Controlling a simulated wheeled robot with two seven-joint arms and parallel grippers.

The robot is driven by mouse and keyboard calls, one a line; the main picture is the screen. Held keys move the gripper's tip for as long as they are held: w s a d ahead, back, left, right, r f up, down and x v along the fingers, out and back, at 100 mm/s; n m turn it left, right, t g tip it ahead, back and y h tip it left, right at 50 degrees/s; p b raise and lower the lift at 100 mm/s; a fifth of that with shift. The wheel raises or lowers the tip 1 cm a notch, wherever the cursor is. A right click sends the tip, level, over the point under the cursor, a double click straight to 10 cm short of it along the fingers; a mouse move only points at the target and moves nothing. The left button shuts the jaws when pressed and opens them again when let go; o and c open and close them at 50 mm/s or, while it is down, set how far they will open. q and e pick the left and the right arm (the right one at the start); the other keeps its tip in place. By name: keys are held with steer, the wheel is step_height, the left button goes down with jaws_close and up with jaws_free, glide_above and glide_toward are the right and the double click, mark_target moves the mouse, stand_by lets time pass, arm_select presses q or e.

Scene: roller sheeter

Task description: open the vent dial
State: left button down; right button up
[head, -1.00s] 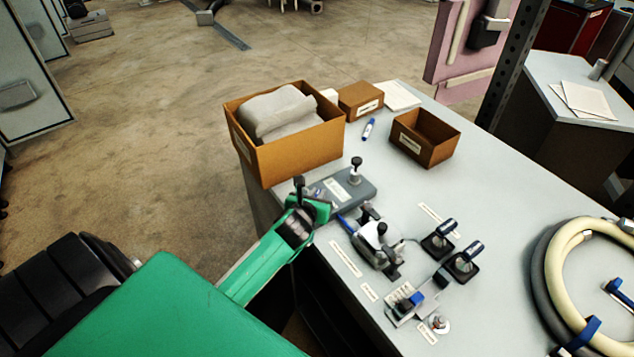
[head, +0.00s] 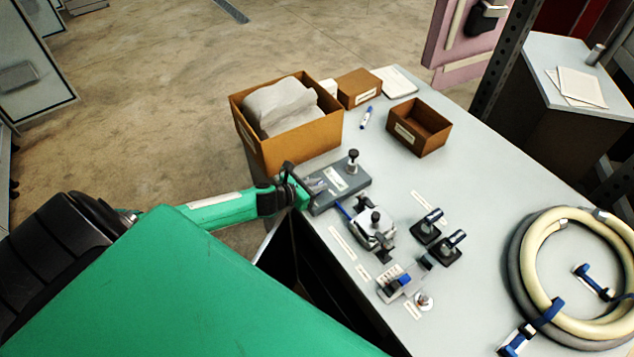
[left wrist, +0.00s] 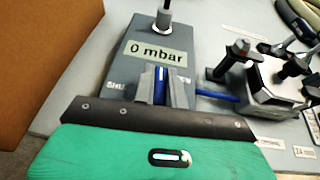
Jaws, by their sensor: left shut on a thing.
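A grey vent unit (head: 345,186) sits at the bench's near left edge, with a black knob on a post on top. In the left wrist view the unit (left wrist: 128,70) shows a "0 mbar" label (left wrist: 157,52) and the letters "SHU" left of my fingers. My left gripper (head: 304,190) is at the unit's left end. In the left wrist view its fingers (left wrist: 160,88) are shut on a narrow blue part (left wrist: 159,84), which looks like the vent dial's handle. The fingers hide most of the dial and the lettering at right. My right gripper is out of view.
A cardboard box (head: 295,143) with grey cloth stands close behind the gripper. A clamp device (head: 374,228), two black toggles (head: 427,229) (head: 448,248) and a small blue-topped device (head: 398,284) stand right of the unit. A coiled hose (head: 535,245) lies far right.

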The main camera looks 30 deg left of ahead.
arm_select(q)
steer(key=shift+r+m+h, duration=0.1)
steer(key=shift+m+h, duration=0.3)
steer(key=shift+h, duration=0.1)
steer(key=c, duration=1.4)
jaws_free()
steer(key=shift+c, duration=0.2)
steer(key=shift+s+a+b, duration=0.25)
steer(key=shift+s+b, duration=0.1)
steer(key=shift+s, duration=0.25)
steer(key=b+v, duration=0.3)
steer(key=v, duration=0.9)
steer(key=shift+r+b, duration=0.35)
steer(key=shift+a, duration=0.1)
